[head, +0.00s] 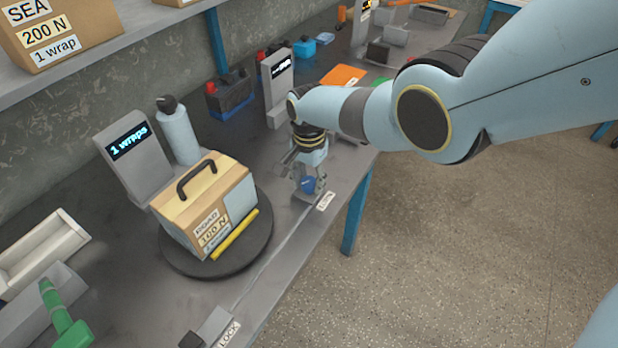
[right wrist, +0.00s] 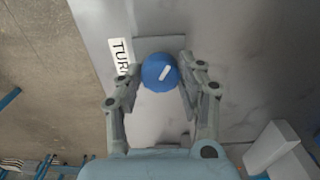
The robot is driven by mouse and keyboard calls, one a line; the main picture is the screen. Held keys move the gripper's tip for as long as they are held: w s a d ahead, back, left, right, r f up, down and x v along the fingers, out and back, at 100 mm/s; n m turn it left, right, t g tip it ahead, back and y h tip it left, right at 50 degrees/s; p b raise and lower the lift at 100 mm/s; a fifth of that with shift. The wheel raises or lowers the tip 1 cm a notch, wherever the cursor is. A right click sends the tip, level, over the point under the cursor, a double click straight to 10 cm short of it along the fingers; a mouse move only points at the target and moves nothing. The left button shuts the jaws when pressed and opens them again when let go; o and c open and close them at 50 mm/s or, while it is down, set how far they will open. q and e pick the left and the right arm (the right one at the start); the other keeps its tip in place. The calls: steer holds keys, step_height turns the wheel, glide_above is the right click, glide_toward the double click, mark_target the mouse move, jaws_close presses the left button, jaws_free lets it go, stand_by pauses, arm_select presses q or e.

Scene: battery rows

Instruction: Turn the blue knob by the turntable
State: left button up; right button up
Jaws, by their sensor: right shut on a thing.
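The blue knob (head: 308,184) sits on a small grey base at the front edge of the bench, beside a label. In the right wrist view the knob (right wrist: 160,72) shows a white pointer mark slanting up to the right, beside a label reading "TUR", the rest hidden. My right gripper (head: 309,188) is shut on the knob from above, one finger on each side. The dark round turntable (head: 262,238) is left of the knob and carries a cardboard box (head: 205,195) with a black handle and a "ROAD 100 N" label. My left gripper is not in view.
A display reading "1 wraps" (head: 134,150) and a grey-blue bottle (head: 178,133) stand behind the turntable. A yellow bar (head: 235,235) lies by the box. A block labelled LOCK (head: 205,328) is at the front edge. Trays and a green tool (head: 62,315) are at left.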

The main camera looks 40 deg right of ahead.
steer(key=shift+m, duration=1.2)
steer(key=shift+w+m, duration=0.1)
steer(key=shift+m, duration=1.6)
steer(key=shift+w+r+m+p, duration=0.1)
steer(key=shift+m+p, duration=0.25)
steer(key=shift+m, duration=2.55)
stand_by(1.2)
steer(key=o, duration=1.2)
steer(key=shift+c, duration=0.2)
